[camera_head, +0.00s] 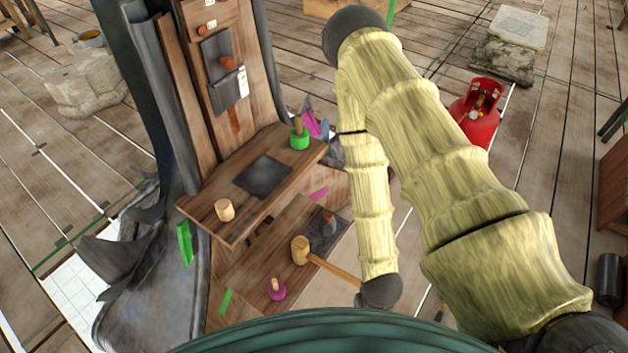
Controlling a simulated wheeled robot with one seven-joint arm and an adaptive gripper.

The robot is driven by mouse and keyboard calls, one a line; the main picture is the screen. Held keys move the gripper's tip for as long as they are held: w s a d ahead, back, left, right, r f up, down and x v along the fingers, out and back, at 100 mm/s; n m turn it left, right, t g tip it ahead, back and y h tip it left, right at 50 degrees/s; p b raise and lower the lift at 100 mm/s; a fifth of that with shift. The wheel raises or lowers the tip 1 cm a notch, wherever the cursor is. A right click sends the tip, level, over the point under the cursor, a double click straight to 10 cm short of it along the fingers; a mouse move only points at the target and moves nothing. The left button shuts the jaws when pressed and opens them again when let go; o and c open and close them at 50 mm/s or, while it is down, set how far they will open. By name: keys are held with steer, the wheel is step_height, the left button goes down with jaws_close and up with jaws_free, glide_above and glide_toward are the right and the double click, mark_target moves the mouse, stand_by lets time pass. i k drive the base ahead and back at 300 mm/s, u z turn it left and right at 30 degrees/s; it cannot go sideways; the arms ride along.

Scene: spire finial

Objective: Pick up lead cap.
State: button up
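I cannot tell for sure which thing is the lead cap. A small grey piece with a reddish top (329,221) stands on a dark square patch at the right of the lower shelf; its details are too small to make out. My arm, in pale yellow sleeves, rises from the lower right, bends at the top and comes down right of the shelves. It ends in a dark joint (380,292) near the mallet handle. No fingers of my gripper show.
A mallet (301,250) and a pink-based peg (275,290) are on the lower shelf. A red gas bottle (478,120) stands on the plank floor.

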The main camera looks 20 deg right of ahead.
mark_target(327, 228)
steer(key=u, duration=2.7)
steer(key=k, duration=1.8)
steer(key=z, duration=1)
